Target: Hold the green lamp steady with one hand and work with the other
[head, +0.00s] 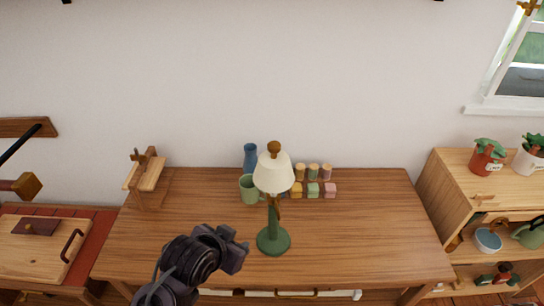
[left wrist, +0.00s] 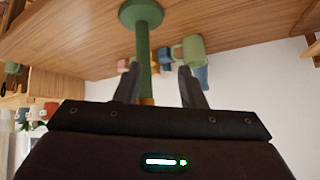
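The green lamp (head: 272,240) stands upright on the wooden desk, with a round green base, green stem, cream shade (head: 273,172) and wooden knob on top. In the left wrist view its green stem (left wrist: 143,50) shows beyond my fingers, nearer one finger than the other. My left gripper (head: 241,251) is just left of the lamp in the head view, apart from it. In the left wrist view my left gripper (left wrist: 160,86) is open, with nothing between its fingertips that I can see gripped. My right gripper is not in view.
Behind the lamp on the desk (head: 360,245) stand a green mug (head: 249,189), a blue vase (head: 250,158) and several small colored blocks and jars (head: 313,188). A small wooden stand (head: 147,177) is at the left. The right part of the desk is clear.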

